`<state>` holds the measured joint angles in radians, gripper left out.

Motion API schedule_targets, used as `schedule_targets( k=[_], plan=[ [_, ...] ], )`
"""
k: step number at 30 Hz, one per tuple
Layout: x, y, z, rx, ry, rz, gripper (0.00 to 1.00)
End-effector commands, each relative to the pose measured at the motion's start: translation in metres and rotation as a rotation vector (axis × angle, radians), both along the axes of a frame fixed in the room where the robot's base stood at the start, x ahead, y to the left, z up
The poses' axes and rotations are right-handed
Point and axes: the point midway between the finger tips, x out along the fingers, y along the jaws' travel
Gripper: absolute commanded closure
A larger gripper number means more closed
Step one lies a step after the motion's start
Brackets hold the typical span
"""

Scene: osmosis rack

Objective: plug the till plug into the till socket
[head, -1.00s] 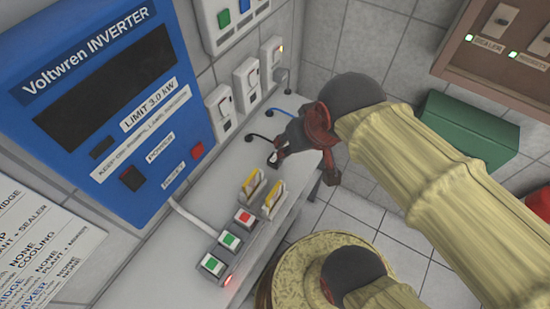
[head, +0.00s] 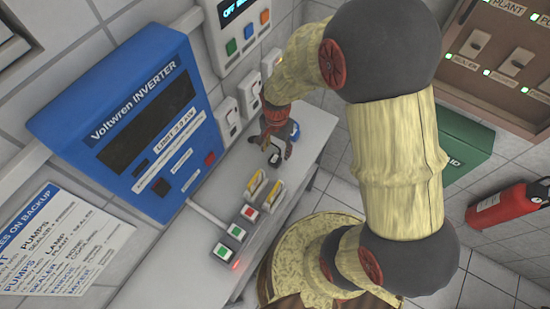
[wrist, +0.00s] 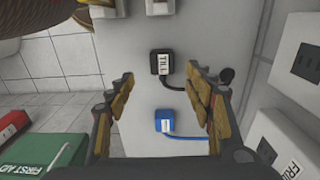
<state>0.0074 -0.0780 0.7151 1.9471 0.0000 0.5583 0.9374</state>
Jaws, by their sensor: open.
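The till plug (wrist: 160,62) is a black block with a white "TILL" label, lying on the pale bench with a black cord running off to the right in the wrist view. In the head view a dark plug (head: 275,159) shows just below my gripper (head: 276,143). In the wrist view my gripper (wrist: 160,78) is open, with one finger on each side of the till plug and nothing held. Whether the fingers are down at plug height is unclear. Several wall sockets (head: 228,118) stand behind the bench; I cannot read which is the till socket.
A blue plug (wrist: 164,122) with a blue cord lies beside the till plug. Upright yellow-and-white pieces (head: 256,186) and lit buttons (head: 237,231) stand farther along the bench. The blue inverter (head: 130,125) juts from the wall. A green first aid box (wrist: 45,150) is off the bench.

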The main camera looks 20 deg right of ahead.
Motion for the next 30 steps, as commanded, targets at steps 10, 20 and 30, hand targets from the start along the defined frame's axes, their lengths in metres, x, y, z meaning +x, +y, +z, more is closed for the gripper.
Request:
schedule_targets(
  k=[10, 20, 30],
  plan=[
    [0.0, 0.0, -0.006, 0.0, 0.001, 0.002, 0.47],
    [0.0, 0.0, -0.026, 0.001, -0.001, 0.002, 0.47],
    [0.0, 0.002, -0.038, -0.001, 0.001, 0.003, 0.47]
  ],
)
